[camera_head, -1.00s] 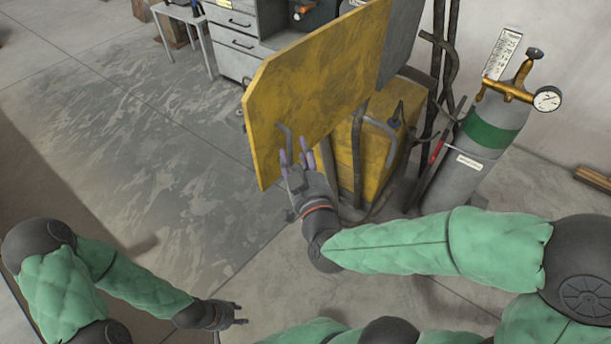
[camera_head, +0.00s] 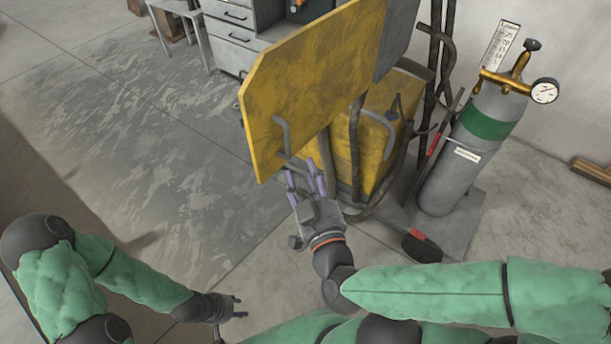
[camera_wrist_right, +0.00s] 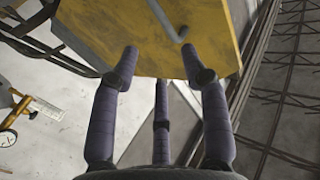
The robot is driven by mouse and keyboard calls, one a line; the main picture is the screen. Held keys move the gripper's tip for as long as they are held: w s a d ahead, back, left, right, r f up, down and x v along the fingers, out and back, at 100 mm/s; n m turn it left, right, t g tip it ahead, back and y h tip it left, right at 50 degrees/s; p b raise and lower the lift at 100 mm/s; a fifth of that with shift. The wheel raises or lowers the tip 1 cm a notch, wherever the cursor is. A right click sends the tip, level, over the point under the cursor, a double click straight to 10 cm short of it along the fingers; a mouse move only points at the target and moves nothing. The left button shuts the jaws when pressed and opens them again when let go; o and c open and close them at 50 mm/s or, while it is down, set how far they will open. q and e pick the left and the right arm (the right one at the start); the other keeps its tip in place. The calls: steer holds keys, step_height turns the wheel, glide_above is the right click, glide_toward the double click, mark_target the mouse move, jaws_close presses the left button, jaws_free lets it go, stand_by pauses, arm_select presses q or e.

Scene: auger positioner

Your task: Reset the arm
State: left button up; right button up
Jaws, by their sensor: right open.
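A large yellow panel (camera_head: 308,85) stands tilted in the middle of the head view, with a bent grey handle (camera_head: 282,135) on its near face. My right gripper (camera_head: 305,180) is open and empty, just below the panel's lower edge and the handle. In the right wrist view its spread purple fingers (camera_wrist_right: 160,75) point at the yellow panel (camera_wrist_right: 150,30), and a grey handle (camera_wrist_right: 165,20) lies above and between them. I cannot see any contact with the handle. My left gripper (camera_head: 238,306) is low at the left, far from the panel; its fingers are small, so its opening is unclear.
A yellow machine body (camera_head: 375,135) with hoses stands behind the panel. A grey gas cylinder (camera_head: 470,145) with a gauge (camera_head: 544,91) is on its right. Grey drawers (camera_head: 232,35) stand at the back left. The floor (camera_head: 150,130) on the left is clear.

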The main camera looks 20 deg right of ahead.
stand_by(0.5)
steer(key=w+a+f+g+y, duration=0.1)
steer(key=w+a+f+g, duration=0.15)
steer(key=f, duration=0.55)
steer(key=w+a+f+n+g+y, duration=0.1)
steer(key=f+g+y, duration=0.15)
steer(key=f, duration=0.45)
steer(key=w+a+f+g, duration=0.15)
steer(key=f+g, duration=0.25)
steer(key=f, duration=0.4)
steer(key=s+f+g+y, duration=0.1)
steer(key=s+f+g, duration=0.1)
steer(key=s+f, duration=0.2)
steer(key=s+a+f+m+g, duration=0.1)
steer(key=s+f+g, duration=0.2)
steer(key=f, duration=0.7)
steer(key=s+f+m+g+y+p, duration=0.1)
steer(key=s+f+g, duration=0.2)
steer(key=s+f, duration=0.2)
step_height(320, 180, down, 2)
steer(key=shift+a+f+y, duration=0.15)
steer(key=shift+a+y, duration=0.05)
steer(key=shift+y, duration=0.15)
